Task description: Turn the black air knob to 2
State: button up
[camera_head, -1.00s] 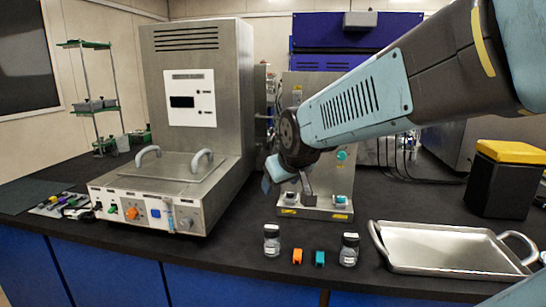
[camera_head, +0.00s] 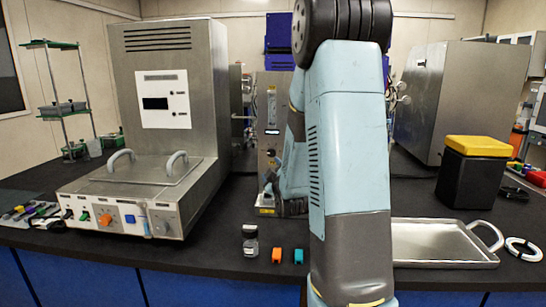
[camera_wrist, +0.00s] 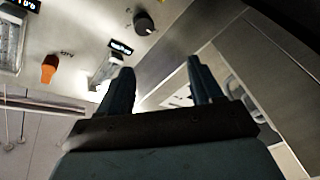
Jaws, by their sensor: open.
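A round black knob (camera_wrist: 145,22) sits on a grey metal panel in the wrist view, at the top. A small black knob (camera_head: 271,153) also shows on the middle metal panel in the head view, below a clear flow tube (camera_head: 271,105). My gripper (camera_wrist: 160,82) is open and empty, its two dark fingers pointing toward the panel. The black knob lies beyond the fingertips, between their lines and above them in the picture, apart from both. The knob's scale is too small to read. In the head view my arm hides much of the panel and most of the gripper.
An orange knob (camera_wrist: 48,65) is left of the black one in the wrist view. Small bottle (camera_head: 250,240), orange block (camera_head: 277,256) and teal block (camera_head: 298,257) stand on the dark bench.

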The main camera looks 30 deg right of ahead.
aim_at(272, 154)
jog(key=shift+n+t+h, duration=0.4)
jog(key=shift+t+h, duration=0.1)
jog(key=shift+t, duration=0.4)
jog(key=w+d, duration=0.2)
jog(key=w, duration=0.2)
jog(key=w+d, duration=0.2)
jog(key=w, duration=0.2)
jog(key=w+d, duration=0.2)
jog(key=w, duration=0.2)
jog(key=shift+w+d+r, duration=0.2)
jog(key=shift+w+r, duration=0.05)
jog(key=shift+r, duration=0.05)
jog(key=c, duration=1)
jog(key=shift+d, duration=0.2)
jog(key=shift+c, duration=0.3)
jog(key=shift+a, duration=0.15)
